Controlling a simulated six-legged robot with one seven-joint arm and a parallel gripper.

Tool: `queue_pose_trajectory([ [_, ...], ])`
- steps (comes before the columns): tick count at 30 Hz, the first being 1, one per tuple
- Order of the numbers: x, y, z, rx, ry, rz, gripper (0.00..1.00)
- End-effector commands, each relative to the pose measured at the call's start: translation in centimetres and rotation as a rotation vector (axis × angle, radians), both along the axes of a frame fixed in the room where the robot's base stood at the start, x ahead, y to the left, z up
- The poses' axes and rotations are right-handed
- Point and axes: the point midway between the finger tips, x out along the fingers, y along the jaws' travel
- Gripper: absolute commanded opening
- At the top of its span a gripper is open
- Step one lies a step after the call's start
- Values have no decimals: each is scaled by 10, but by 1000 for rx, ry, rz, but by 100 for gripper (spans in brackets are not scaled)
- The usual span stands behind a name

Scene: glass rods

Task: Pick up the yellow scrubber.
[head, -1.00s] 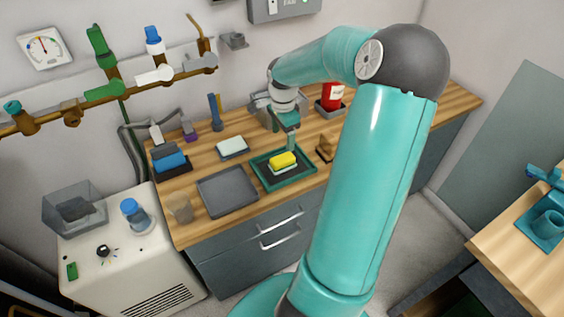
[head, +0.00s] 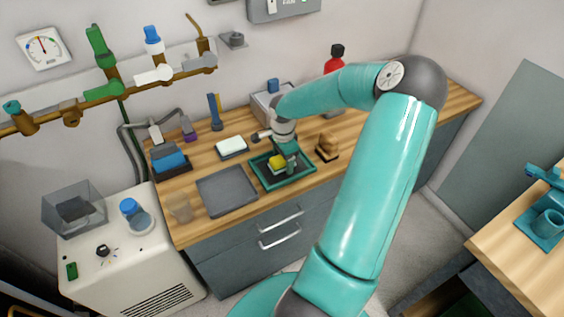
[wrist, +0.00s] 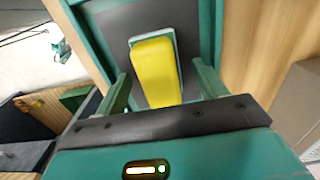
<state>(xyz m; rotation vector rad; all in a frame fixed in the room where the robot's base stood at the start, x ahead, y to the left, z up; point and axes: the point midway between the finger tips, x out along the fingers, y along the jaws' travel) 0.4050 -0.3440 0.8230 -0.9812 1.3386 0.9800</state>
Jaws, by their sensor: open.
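The yellow scrubber (wrist: 156,72) lies on a pale base, on the dark mat inside a teal tray (head: 306,179). In the head view the scrubber (head: 275,162) is partly hidden by my gripper (head: 286,163), which is at the tray just over it. In the wrist view my gripper (wrist: 163,88) is open. One finger is on each side of the scrubber, with a gap visible on both sides. The near end of the scrubber is hidden by the gripper body.
A grey tray (head: 227,192) lies to the left of the teal tray. A white block (head: 231,145) is behind it, and a brown wooden object (head: 327,146) stands to the right. A red bottle (head: 334,64) is at the back. A clear cup (head: 179,208) stands at the counter's left front.

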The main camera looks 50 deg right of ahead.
Motion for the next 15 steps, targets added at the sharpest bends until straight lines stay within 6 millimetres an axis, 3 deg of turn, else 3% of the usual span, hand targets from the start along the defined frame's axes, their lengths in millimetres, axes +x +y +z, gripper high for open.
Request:
queue_pose_trajectory([
  [3,0,0,0,0,0,0,71],
  [11,0,0,1,0,0,0,23],
  [15,0,0,1,0,0,0,19],
])
